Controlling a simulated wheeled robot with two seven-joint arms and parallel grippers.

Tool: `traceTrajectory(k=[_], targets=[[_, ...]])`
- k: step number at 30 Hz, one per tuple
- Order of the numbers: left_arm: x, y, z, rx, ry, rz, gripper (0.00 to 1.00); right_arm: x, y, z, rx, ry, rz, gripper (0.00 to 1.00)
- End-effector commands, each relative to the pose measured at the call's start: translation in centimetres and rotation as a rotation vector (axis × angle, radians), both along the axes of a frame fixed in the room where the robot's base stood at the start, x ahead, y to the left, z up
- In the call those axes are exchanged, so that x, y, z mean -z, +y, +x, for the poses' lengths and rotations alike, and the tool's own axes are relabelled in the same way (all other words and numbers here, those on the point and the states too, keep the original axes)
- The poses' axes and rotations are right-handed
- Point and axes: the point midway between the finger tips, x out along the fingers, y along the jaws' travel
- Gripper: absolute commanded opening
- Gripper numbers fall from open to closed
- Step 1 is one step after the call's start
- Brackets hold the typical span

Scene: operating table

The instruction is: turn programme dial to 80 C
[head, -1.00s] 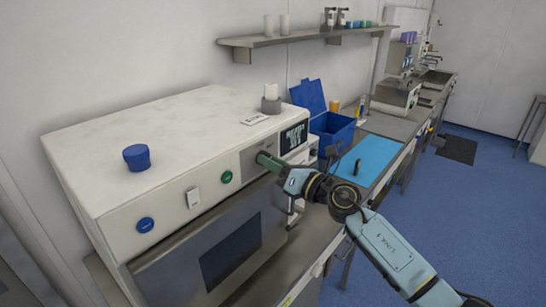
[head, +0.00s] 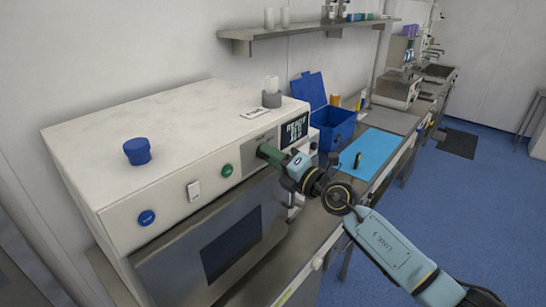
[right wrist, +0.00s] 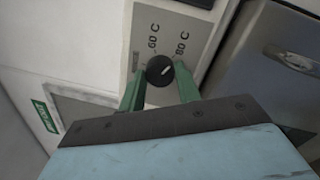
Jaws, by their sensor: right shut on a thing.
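The programme dial (right wrist: 160,70) is a round black knob on a grey panel in the right wrist view. Labels "60 C" (right wrist: 152,40) and "80 C" (right wrist: 182,43) stand above it, left and right. Its pale pointer mark slants up and right, towards the 80 C side. My right gripper (right wrist: 159,78) has its green fingers on either side of the dial and is shut on it. In the head view my right gripper (head: 264,152) reaches the machine's front panel and hides the dial. My left gripper is not in view.
A blue cup (head: 137,151) stands on top. A blue bin (head: 333,128) is beyond.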

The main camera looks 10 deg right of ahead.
Motion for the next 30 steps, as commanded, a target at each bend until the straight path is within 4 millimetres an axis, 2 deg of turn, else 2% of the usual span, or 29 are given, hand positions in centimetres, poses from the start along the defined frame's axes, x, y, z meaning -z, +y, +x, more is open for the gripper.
traceTrajectory(k=[13,14,18,30], targets=[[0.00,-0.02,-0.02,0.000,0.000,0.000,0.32,0.18,0.04,-0.05,-0.002,0.013,0.010,0.10],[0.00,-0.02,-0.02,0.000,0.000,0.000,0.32,0.18,0.04,-0.05,-0.002,0.013,0.010,0.34],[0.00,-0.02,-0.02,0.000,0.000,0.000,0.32,0.13,0.03,-0.03,-0.002,0.012,0.010,0.53],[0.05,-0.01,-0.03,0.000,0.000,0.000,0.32,0.19,-0.34,-0.43,0.000,0.010,0.008,0.55]])
